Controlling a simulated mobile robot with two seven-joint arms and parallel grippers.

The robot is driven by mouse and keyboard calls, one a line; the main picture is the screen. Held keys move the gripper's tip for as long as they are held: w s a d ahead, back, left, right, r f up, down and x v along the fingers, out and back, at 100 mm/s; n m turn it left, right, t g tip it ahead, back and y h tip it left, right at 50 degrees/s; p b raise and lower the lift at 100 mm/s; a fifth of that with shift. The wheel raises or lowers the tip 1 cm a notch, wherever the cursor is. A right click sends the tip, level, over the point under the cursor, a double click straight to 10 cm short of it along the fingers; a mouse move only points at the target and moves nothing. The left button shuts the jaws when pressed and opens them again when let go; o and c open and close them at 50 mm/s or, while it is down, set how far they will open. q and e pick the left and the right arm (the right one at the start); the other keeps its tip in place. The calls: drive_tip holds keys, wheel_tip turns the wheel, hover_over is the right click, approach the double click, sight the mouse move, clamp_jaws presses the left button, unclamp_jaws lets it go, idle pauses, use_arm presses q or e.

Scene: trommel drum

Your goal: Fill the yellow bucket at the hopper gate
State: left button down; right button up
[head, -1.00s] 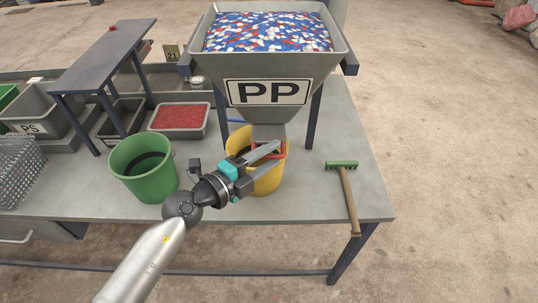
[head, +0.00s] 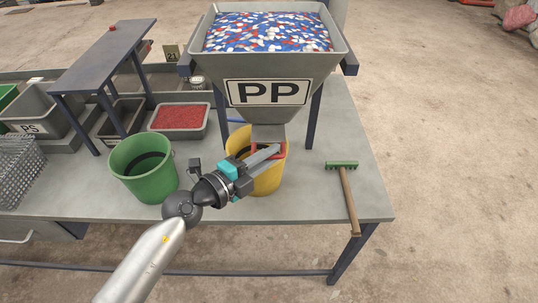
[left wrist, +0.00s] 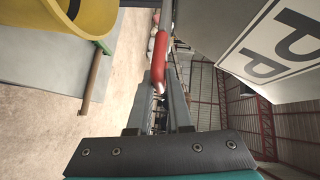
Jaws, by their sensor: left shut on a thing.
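The grey hopper (head: 272,103) with a PP label stands on the table, full of blue, white and red flakes (head: 268,32). The yellow bucket (head: 270,180) stands under its spout, upright, and its inside is mostly hidden. My left gripper (head: 272,151) is shut on the red gate handle (head: 281,154) at the spout, in front of the bucket. In the left wrist view the red handle (left wrist: 160,62) sits between the fingertips, with the bucket's rim (left wrist: 88,22) at upper left. Whether flakes are falling cannot be seen. My right gripper is not in view.
A green bucket (head: 143,170) stands left of the yellow one. A green-headed rake or brush (head: 347,190) lies at the table's right. A tray of red flakes (head: 180,118) and a PS bin (head: 35,112) are behind left.

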use_arm(q)
drive_tip(key=shift+s+f, duration=0.15)
drive_tip(key=shift+f, duration=0.1)
idle(0.4)
drive_tip(key=s+p, duration=0.2)
drive_tip(key=s, duration=0.2)
drive_tip(key=shift+s, duration=0.1)
drive_tip(key=c, duration=0.9)
unclamp_jaws()
drive_tip(key=shift+r, duration=0.1)
drive_tip(key=shift+r, duration=0.1)
